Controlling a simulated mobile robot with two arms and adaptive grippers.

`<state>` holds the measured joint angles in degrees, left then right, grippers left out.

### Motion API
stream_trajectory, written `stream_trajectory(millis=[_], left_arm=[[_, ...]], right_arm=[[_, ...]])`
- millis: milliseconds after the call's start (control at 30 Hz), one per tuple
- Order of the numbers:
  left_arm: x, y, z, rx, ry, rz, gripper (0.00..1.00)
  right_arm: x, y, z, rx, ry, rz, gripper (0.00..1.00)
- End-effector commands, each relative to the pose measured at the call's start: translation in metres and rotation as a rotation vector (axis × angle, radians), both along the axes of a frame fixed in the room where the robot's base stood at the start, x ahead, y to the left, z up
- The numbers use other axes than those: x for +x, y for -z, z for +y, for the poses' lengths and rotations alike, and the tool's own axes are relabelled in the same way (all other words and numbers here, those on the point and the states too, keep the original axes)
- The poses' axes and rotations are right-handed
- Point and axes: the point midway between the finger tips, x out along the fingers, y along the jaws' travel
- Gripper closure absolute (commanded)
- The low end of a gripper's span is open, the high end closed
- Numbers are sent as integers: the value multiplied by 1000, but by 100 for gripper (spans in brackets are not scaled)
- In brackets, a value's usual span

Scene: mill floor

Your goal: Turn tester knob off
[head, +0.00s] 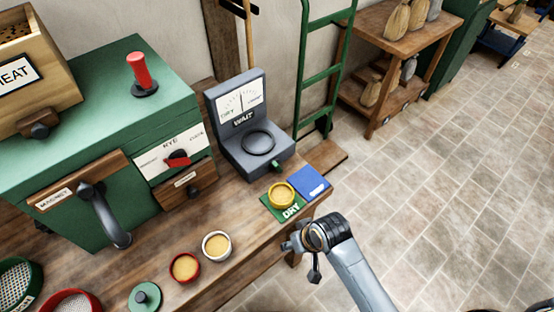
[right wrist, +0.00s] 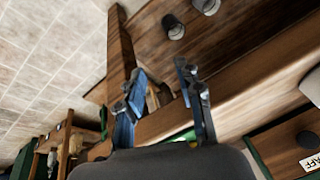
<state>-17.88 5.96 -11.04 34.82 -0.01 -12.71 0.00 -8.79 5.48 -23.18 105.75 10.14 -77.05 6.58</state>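The tester (head: 250,150) is a grey box on the bench with an upright dial panel, a lit "WAIT" sign and a round dark pan on top. A small knob (head: 277,166) with a green mark sits on its front, low down. The dial needle stands near the middle. My right gripper (head: 290,245) is at the bench's front edge, below and apart from the knob. In the right wrist view its fingers (right wrist: 165,82) are spread with nothing between them. The knob cannot be made out in that view. My left gripper is not in view.
A yellow dish (head: 281,195) sits on the green "DRY" mat (head: 268,207), beside a blue mat (head: 310,181). White (head: 217,246) and red (head: 184,267) dishes stand left. A green mill (head: 95,130) flanks the tester.

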Motion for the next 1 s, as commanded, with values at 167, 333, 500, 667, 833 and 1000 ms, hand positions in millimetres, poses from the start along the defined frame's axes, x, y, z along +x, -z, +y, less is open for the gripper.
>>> stream_trajectory(millis=[167,333,500,667,833,1000], left_arm=[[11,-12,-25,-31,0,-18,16],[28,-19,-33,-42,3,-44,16],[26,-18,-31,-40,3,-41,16],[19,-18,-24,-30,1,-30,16],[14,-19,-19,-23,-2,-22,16],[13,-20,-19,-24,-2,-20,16]], right_arm=[[-1,-60,12,24,-37,-20,64],[2,-108,36,50,-106,-29,64],[16,-115,68,59,-178,-16,64],[29,-126,97,44,-254,-2,64],[48,-140,125,-29,-349,16,64],[80,-156,132,-204,-413,39,64]])
